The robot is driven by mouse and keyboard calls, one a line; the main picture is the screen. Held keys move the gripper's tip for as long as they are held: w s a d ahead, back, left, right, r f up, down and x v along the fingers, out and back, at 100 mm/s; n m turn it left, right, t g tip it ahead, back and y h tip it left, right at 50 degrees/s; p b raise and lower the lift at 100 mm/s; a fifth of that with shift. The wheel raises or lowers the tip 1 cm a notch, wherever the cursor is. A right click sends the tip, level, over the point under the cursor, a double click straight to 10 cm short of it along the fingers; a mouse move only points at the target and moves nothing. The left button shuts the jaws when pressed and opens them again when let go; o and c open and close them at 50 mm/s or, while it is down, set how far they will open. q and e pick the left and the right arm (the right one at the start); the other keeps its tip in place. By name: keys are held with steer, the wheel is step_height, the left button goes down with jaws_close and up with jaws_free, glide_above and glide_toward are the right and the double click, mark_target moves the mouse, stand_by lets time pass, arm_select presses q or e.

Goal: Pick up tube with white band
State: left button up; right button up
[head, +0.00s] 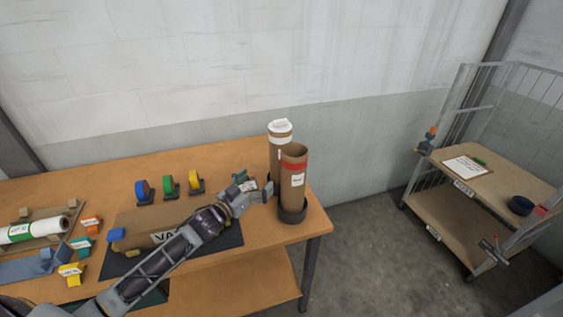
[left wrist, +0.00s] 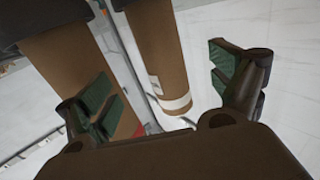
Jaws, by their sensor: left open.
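The tube with the white band (head: 275,157) stands upright at the table's right end, with a white top. It is partly hidden behind a brown tube with a red band (head: 293,178). The red-banded tube (left wrist: 62,75) is behind the left finger. My right gripper is not in view.
A wall stands close behind. A wire-sided cart (head: 425,210) stands right, past open floor.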

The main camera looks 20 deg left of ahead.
mark_target(274, 166)
arm_select(q)
steer(key=shift+s, duration=0.1)
stand_by(0.3)
steer(key=shift+p+x, duration=0.45)
steer(key=shift+x, duration=3.7)
steer(key=shift+p+x, duration=0.3)
steer(key=shift+x, duration=2.5)
steer(key=shift+c, duration=0.4)
steer(key=shift+r, duration=0.1)
steer(key=c, duration=1.1)
